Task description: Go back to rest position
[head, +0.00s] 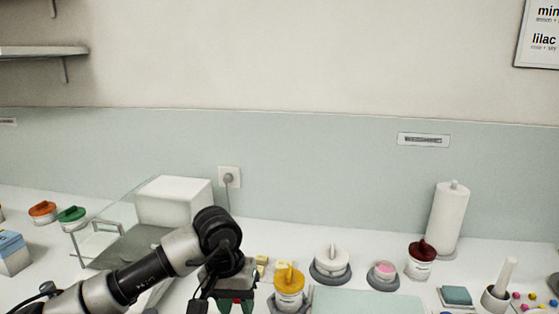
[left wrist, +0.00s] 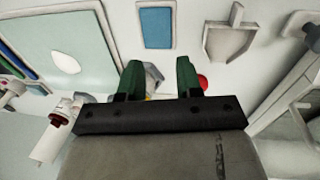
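My left arm comes in from the lower left of the head view. Its gripper (head: 235,304) points down over the white counter, beside a jar with a yellow lid (head: 289,283). In the left wrist view the two dark green fingers of the gripper (left wrist: 160,78) stand apart, with counter showing between them. I see nothing held. A grey object with a bit of yellow lies partly hidden behind the left finger, and a small red round thing (left wrist: 203,82) shows beside the right one. My right gripper is in neither view.
A white boxy machine (head: 172,200) stands behind my left arm. To the right are a white-lidded jar (head: 331,260), a pink-topped pot (head: 383,272), a dark-red-lidded jar (head: 421,260), a paper roll (head: 449,220) and a mortar (head: 495,298). A pale green mat (head: 365,302) lies in front.

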